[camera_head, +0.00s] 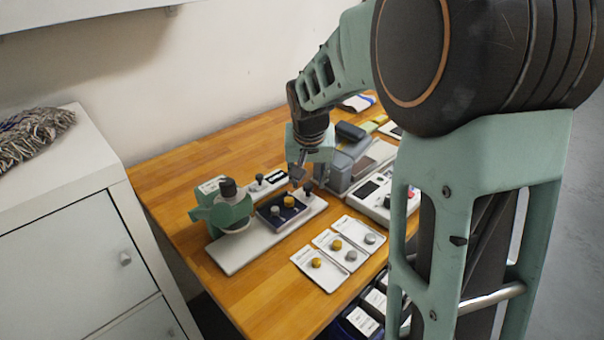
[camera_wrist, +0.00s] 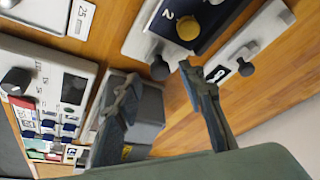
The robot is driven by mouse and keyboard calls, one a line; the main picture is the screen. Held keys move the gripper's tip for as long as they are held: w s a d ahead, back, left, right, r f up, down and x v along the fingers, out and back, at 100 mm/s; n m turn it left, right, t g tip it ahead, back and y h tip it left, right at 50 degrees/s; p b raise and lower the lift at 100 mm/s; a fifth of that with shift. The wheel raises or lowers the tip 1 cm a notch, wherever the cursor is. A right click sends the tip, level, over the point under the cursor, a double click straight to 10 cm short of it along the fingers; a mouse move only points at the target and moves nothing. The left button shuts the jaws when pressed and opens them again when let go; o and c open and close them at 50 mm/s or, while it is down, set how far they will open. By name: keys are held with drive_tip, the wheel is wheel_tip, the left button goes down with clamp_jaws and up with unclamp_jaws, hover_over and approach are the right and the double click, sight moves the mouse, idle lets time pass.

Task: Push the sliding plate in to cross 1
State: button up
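The sliding plate (camera_head: 272,212) is dark blue and lies on the white base (camera_head: 233,262), to the right of the green press (camera_head: 232,212). It bears a gold piece (camera_head: 289,201) and a grey one. In the wrist view the dark blue plate (camera_wrist: 205,32) shows a "2" and the gold piece (camera_wrist: 188,27). A black knob (camera_wrist: 160,70) stands at its near end. My gripper (camera_head: 298,182) is above the plate's far right end, beside a black knob. Its fingers (camera_wrist: 160,75) are apart with nothing between them. I cannot make out cross 1.
A white strip with a black knob (camera_head: 259,178) lies behind the plate. Grey boxes (camera_head: 340,172) stand close right of my gripper. A white device (camera_head: 375,204) and several small cards with round pieces (camera_head: 318,268) lie to the right and front. The front left wood is clear.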

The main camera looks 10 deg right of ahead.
drive_tip(key=shift+x, duration=1.05)
clamp_jaws()
